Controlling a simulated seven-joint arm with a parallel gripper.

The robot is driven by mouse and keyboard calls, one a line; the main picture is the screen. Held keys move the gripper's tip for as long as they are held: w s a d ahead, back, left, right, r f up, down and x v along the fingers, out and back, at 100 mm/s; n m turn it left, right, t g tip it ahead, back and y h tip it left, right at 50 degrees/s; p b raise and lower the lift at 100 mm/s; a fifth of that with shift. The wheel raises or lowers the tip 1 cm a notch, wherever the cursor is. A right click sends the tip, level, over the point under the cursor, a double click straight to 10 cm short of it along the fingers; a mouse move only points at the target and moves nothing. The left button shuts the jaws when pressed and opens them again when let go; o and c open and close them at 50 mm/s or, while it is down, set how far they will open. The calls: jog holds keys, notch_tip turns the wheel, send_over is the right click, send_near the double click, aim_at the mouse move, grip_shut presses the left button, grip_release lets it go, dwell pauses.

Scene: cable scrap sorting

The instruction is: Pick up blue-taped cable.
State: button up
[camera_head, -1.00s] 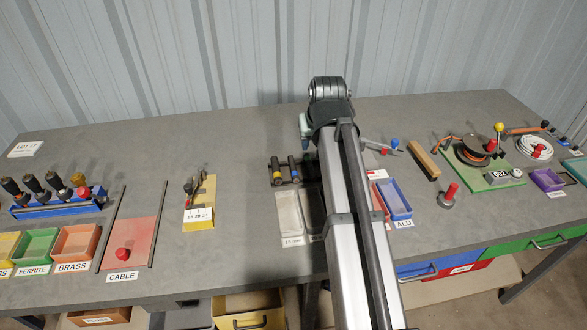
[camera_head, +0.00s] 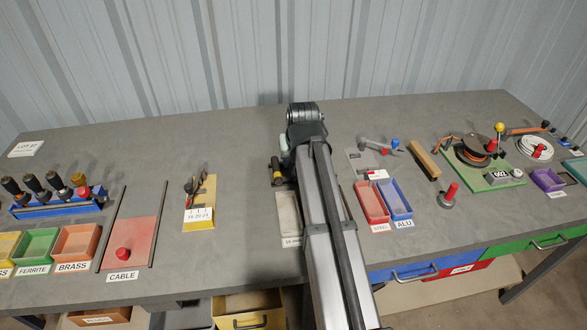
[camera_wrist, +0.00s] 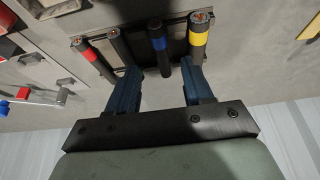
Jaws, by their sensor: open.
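The blue-taped cable (camera_wrist: 158,44) is a short dark cable with a blue band and a copper-coloured cut end. In the wrist view it lies in a row, between a plain dark cable (camera_wrist: 124,47) and a yellow-taped cable (camera_wrist: 198,35). A red-taped cable (camera_wrist: 90,53) is at the row's left end. My gripper (camera_wrist: 160,72) is open, its two blue fingers on either side of the blue-taped cable's near end. I cannot tell whether they touch it. In the head view my arm hides the blue-taped cable; the yellow-taped cable (camera_head: 277,171) shows beside the arm.
Steel and ALU bins (camera_head: 397,203) lie right of my arm, with a clamp-like tool (camera_head: 378,146) behind them. A pale tray (camera_head: 288,215) is in front of the cables. The bench between the yellow stand (camera_head: 200,213) and my arm is mostly clear.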

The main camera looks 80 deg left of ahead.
jog(key=shift+x, duration=2.65)
jog(key=shift+s, duration=0.1)
jog(key=shift+d, duration=0.1)
jog(key=shift+c, duration=0.5)
grip_shut()
